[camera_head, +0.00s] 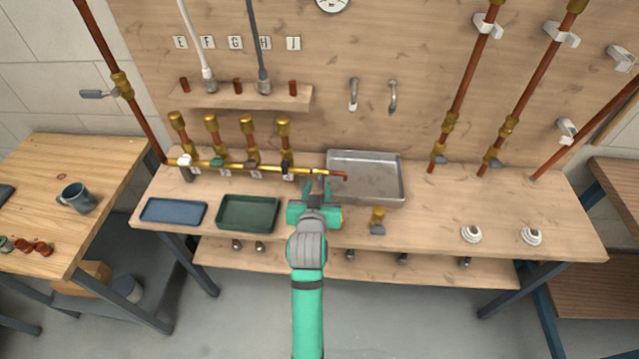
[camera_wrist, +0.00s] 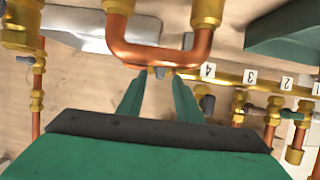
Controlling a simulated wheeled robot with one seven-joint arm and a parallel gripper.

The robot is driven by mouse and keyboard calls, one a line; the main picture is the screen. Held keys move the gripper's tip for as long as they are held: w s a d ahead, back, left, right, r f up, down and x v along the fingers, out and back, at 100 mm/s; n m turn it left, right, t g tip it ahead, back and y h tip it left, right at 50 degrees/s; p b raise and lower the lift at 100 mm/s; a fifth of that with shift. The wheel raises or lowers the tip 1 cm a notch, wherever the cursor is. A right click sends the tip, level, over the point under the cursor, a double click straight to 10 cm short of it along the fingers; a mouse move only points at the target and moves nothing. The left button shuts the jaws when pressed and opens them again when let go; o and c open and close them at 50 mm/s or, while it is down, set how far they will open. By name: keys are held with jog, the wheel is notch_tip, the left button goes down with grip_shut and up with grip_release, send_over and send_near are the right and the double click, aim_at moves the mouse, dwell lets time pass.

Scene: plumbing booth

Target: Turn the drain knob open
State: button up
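A brass manifold pipe (camera_head: 235,167) runs along the bench, with several small valve knobs and a copper end (camera_head: 337,175) over a metal tray (camera_head: 365,178). My gripper (camera_head: 317,186) is at the manifold's right end. In the wrist view my gripper (camera_wrist: 161,75) has its fingers apart, with a small brass and grey fitting (camera_wrist: 160,71) around their tips. I cannot tell whether this is the drain knob, nor whether the fingers touch it. A copper U-bend (camera_wrist: 160,52) crosses just beyond the tips. A grey knob (camera_wrist: 201,91) is right of the fingers.
A blue tray (camera_head: 173,211) and a green tray (camera_head: 248,213) lie to the left. A brass valve (camera_head: 378,221) stands to the right of my gripper. Upright copper pipes (camera_head: 468,85) rise at the back right. The bench's front right is mostly clear, apart from two white fittings (camera_head: 471,234).

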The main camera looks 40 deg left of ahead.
aim_at(319, 182)
jog(key=shift+x, duration=1.85)
jog(key=shift+c, duration=0.6)
grip_shut()
